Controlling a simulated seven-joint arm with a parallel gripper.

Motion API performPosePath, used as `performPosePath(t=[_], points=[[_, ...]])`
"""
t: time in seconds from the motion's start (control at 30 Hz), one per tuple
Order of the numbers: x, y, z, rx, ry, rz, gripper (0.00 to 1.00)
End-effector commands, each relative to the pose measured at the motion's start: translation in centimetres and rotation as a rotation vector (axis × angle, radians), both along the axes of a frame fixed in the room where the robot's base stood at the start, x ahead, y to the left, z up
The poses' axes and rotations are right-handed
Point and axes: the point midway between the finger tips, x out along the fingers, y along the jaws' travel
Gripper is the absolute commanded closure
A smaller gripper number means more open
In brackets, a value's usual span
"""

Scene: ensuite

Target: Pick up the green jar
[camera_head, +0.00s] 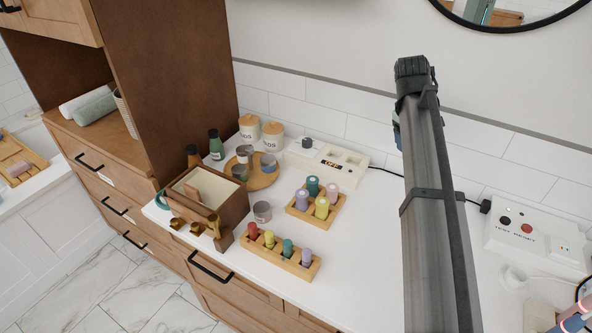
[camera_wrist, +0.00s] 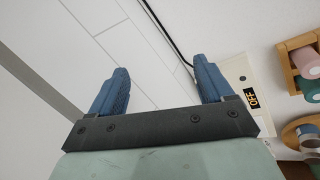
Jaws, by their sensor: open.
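A dark green bottle-shaped jar (camera_head: 216,146) with a dark cap stands at the back left of the white counter, beside a brown bottle (camera_head: 193,156). Smaller teal-green cylinders also sit in the two wooden racks, one in the rear rack (camera_head: 312,186) and one in the front rack (camera_head: 287,248). I cannot tell for sure which green item is the jar named. My gripper (camera_wrist: 162,84) is open, with nothing between its blue fingers, and faces the tiled wall. In the head view my arm largely hides it, well right of these green things.
A round wooden tray (camera_head: 266,178) with several cups and a wooden box (camera_head: 233,207) stand near the green bottle. Two lidded canisters (camera_head: 250,128) are behind. A white box marked OFF (camera_head: 299,157) is by the wall.

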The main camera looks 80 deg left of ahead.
Motion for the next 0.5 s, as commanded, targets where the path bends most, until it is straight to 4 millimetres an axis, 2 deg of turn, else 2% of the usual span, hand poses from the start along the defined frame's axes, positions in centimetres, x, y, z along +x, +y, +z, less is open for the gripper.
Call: performPosePath(t=[0.03,0.2,0.37,0.5], points=[[-2.8,2.3,0.0,0.008,0.029,-0.007,0.2],[-12.2,7.4,-0.4,0.025,0.127,-0.065,0.2],[-21.6,11.1,-0.8,0.02,0.213,-0.121,0.2],[-30.0,13.5,-1.0,-0.001,0.279,-0.174,0.2]])
